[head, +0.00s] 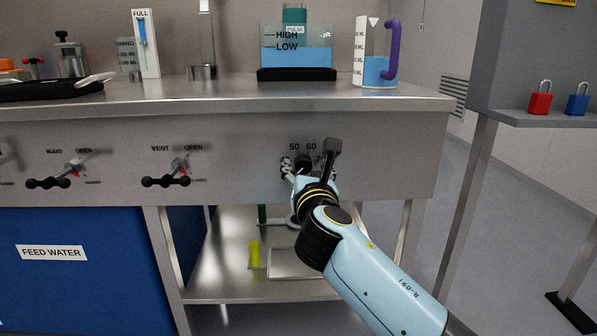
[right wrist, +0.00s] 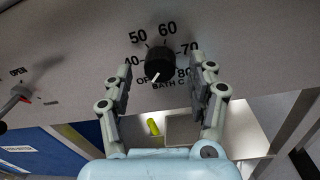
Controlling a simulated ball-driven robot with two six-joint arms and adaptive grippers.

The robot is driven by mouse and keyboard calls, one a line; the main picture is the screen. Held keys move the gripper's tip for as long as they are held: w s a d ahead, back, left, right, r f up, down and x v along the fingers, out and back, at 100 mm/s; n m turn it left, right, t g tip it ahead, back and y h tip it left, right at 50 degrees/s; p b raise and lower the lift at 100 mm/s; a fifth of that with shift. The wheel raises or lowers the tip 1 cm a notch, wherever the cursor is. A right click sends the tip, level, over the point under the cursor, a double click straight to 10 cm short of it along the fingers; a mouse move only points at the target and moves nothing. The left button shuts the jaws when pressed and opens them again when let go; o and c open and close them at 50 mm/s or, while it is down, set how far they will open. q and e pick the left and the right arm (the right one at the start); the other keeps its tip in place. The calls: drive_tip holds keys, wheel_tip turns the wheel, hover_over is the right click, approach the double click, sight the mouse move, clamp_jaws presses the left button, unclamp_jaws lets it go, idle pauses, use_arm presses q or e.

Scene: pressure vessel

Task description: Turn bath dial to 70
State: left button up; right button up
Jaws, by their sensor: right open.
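The bath dial (right wrist: 160,65) is a black round knob on the grey front panel, with 40, 50, 60, 70 and 80 around it and BATH C below. Its white mark points down and slightly left, away from the 70. In the head view the dial (head: 303,163) is partly hidden by my right gripper (head: 309,160). In the right wrist view my right gripper (right wrist: 161,72) is open, with one finger on each side of the dial and a visible gap to it. My left gripper is in neither view.
Left along the panel are the vent valve (head: 180,167) and bleed valve (head: 75,168). On the bench above stand a water bath (head: 297,74) and a jug with a purple handle (head: 378,70). A lower shelf (head: 215,280) lies beneath.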

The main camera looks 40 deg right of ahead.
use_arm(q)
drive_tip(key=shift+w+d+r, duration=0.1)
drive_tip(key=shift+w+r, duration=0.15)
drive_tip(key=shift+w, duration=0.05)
use_arm(e)
drive_tip(key=shift+x, duration=0.8)
drive_tip(key=c, duration=1.1)
drive_tip(key=shift+c, duration=0.2)
drive_tip(key=shift+f, duration=0.1)
